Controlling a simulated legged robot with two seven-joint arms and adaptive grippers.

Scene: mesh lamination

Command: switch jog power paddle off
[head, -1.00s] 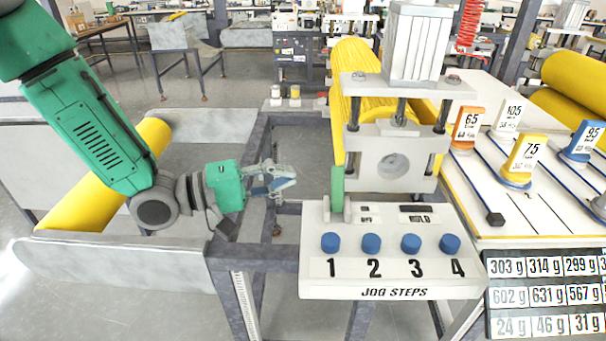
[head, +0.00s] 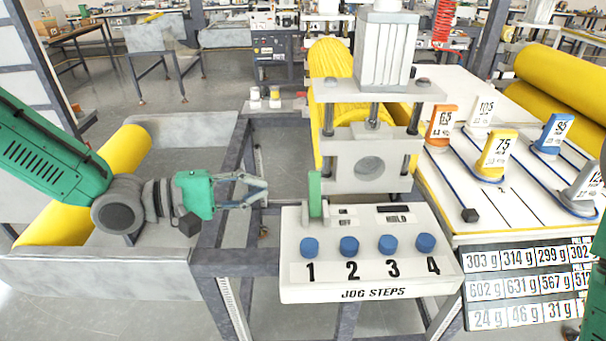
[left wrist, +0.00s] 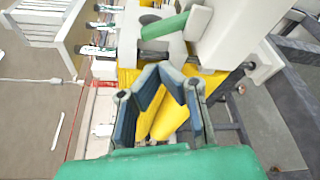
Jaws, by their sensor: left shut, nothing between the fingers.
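The jog power paddle (head: 314,195) is an upright green lever at the back left of the white JOG STEPS panel (head: 372,292). Small labels sit beside its base, too small to read surely. In the left wrist view the green paddle (left wrist: 165,26) shows near the top, beyond my fingers. My left gripper (head: 264,190) is shut and empty. It is left of the paddle at about its height, with a gap between them. Its fingers (left wrist: 160,72) also show in the left wrist view. My right gripper is out of view.
Several blue knobs (head: 349,246) line the panel front, above numbers 1 to 4. A grey press block (head: 370,165) and yellow roll (head: 330,62) stand behind the paddle. Numbered tags (head: 495,152) stand on the white table at right. A dark metal frame (head: 228,262) lies below my left gripper.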

